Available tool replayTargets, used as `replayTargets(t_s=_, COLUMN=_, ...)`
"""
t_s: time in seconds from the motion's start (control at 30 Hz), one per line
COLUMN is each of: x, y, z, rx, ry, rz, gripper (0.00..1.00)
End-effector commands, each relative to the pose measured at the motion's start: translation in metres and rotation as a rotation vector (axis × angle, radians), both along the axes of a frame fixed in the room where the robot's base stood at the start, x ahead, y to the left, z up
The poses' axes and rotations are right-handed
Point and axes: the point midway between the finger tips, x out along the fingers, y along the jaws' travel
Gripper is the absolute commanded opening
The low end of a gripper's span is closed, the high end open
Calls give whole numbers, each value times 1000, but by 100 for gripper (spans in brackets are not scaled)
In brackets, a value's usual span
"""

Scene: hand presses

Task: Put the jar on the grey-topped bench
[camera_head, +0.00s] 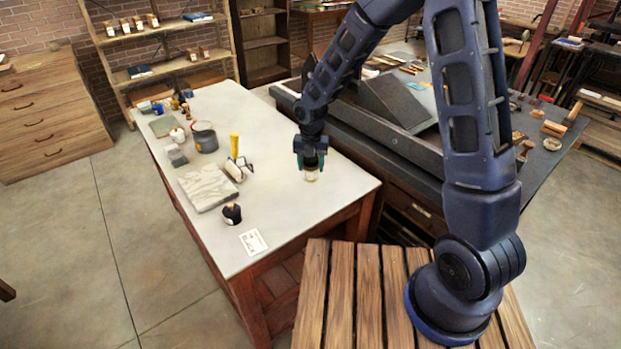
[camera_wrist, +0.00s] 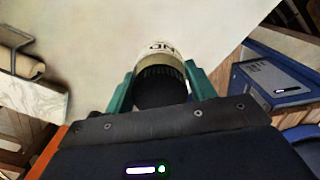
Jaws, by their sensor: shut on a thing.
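The jar (camera_head: 311,175) is small, with a pale label and a dark lid. I cannot tell whether the jar's base touches the top. In the wrist view the jar (camera_wrist: 160,52) sits between the two green fingers of my gripper (camera_wrist: 160,88), and its label shows partly. The pale bench top (camera_wrist: 90,40) lies behind it.
A dark press table (camera_head: 420,160) adjoins on the right. The top around the jar is clear.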

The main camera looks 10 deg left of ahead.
Motion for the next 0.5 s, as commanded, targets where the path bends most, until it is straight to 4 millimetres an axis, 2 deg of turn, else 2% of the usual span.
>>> replayTargets(t_s=0.1, x=-1, y=0, z=-16, rx=-1, ry=1, rz=0, gripper=26)
replayTargets(t_s=0.37, x=-1, y=0, z=-31, rx=-1, ry=1, rz=0, gripper=26)
replayTargets(t_s=0.5, x=-1, y=0, z=-49, rx=-2, ry=3, rz=0, gripper=26)
